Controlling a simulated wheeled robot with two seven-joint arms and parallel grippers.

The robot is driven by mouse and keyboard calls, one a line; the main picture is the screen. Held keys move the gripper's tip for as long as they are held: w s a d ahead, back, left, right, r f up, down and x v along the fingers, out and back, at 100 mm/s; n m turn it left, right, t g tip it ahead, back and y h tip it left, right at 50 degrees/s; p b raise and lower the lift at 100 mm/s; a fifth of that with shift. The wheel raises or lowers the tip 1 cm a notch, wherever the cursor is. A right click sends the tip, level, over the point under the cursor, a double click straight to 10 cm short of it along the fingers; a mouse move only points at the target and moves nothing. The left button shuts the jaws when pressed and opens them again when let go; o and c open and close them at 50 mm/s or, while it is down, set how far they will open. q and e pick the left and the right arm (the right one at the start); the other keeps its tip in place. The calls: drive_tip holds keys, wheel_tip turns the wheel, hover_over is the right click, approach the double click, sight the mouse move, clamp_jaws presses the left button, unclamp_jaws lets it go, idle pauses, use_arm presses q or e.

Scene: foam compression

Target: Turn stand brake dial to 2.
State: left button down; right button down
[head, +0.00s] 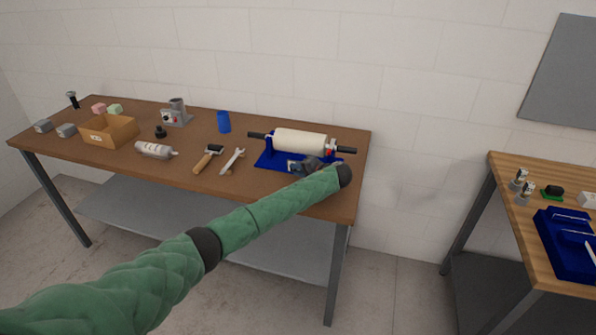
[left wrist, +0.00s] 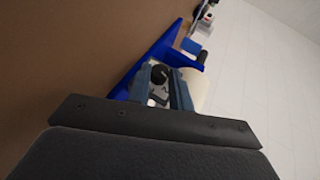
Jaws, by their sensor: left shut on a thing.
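The blue stand (head: 266,159) sits near the right end of the brown table and carries a cream roller (head: 300,140) with dark handles. My left gripper (head: 302,166) is at the front of the stand, its arm reaching in from the lower left. In the left wrist view, the two fingers (left wrist: 161,85) are on either side of a black dial (left wrist: 159,73) on a pale scale plate and are shut on it. The scale marks are too small to read, so I cannot tell the setting. In the head view the gripper hides the dial. My right gripper is not in view.
Left of the stand lie a wrench (head: 232,160), a brown-handled tool (head: 207,160), a white bottle (head: 155,150) and a cardboard box (head: 108,131). A blue cup (head: 224,122) stands behind. A second table (head: 505,215) is at the right.

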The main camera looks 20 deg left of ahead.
use_arm(q)
drive_tip(key=shift+f, duration=0.1)
drive_tip(key=c, duration=1.3)
unclamp_jaws()
drive_tip(key=shift+o, duration=0.2)
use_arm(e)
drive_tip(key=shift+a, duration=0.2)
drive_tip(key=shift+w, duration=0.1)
use_arm(q)
drive_tip(key=shift+s+d, duration=0.15)
drive_tip(key=shift+d, duration=0.15)
drive_tip(key=b+v, duration=0.2)
drive_tip(key=v, duration=0.3)
drive_tip(key=shift+s+d+b, duration=0.1)
drive_tip(key=shift+d+b, duration=0.05)
drive_tip(key=shift+b, duration=0.25)
drive_tip(key=shift+v, duration=0.85)
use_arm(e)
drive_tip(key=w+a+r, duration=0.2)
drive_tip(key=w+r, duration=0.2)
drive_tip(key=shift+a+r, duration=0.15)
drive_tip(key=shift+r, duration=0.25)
